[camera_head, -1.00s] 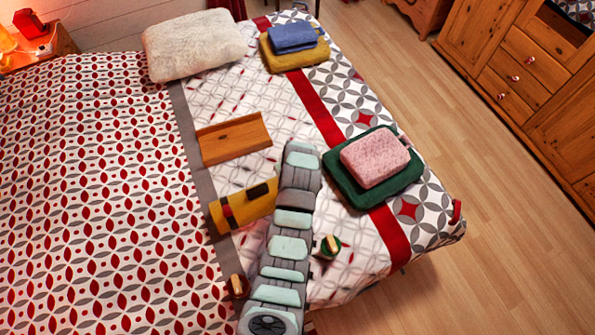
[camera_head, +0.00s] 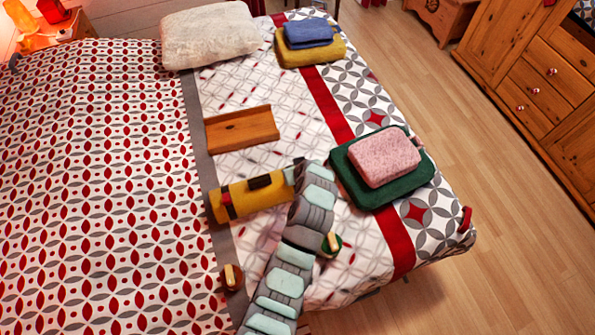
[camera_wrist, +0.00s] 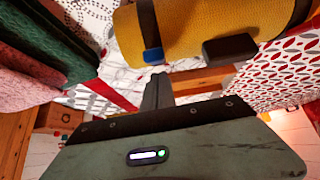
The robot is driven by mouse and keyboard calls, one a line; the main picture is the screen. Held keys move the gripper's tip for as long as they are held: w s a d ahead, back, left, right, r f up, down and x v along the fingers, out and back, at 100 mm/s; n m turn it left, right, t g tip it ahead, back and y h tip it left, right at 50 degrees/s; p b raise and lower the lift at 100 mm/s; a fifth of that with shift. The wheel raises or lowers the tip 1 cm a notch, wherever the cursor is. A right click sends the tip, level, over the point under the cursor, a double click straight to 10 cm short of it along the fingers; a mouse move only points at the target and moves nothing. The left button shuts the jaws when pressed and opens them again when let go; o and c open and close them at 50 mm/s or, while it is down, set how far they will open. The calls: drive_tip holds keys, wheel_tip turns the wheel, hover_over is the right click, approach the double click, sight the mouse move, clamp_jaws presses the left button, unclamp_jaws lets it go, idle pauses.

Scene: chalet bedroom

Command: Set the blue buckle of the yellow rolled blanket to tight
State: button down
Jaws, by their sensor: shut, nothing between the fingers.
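The yellow rolled blanket (camera_head: 262,192) lies on the bed, with a dark strap and a red band near its left end and a dark block on top. In the wrist view the yellow rolled blanket (camera_wrist: 200,22) fills the top, with its dark block (camera_wrist: 230,48). The blue buckle (camera_wrist: 153,57) sits at the lower end of a dark strap around the roll. My gripper (camera_wrist: 157,78) is shut and empty, its fingertips just below the blue buckle in the picture; I cannot tell whether they touch. In the head view my arm partly covers the roll's right end.
A wooden tray (camera_head: 242,128) lies behind the roll. A green folded blanket (camera_head: 405,188) with a pink one (camera_head: 384,155) on it lies to the right. Two small round objects with wooden tops (camera_head: 331,243) (camera_head: 231,277) stand in front. The patterned bed is clear to the left.

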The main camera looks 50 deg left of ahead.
drive_tip(key=shift+a+f, duration=0.15)
drive_tip(key=shift+a, duration=0.1)
drive_tip(key=r, duration=0.1)
drive_tip(key=a+r, duration=0.2)
drive_tip(key=r, duration=0.1)
drive_tip(key=shift+w+p, duration=0.3)
drive_tip(key=shift+w, duration=0.1)
drive_tip(key=shift+d+r+b, duration=0.25)
drive_tip(key=shift+d+b, duration=0.05)
drive_tip(key=shift+b, duration=0.05)
drive_tip(key=d+f+b+v, duration=0.1)
drive_tip(key=v, duration=0.7)
drive_tip(key=shift+s+d+r, duration=0.25)
drive_tip(key=shift+s+d, duration=0.15)
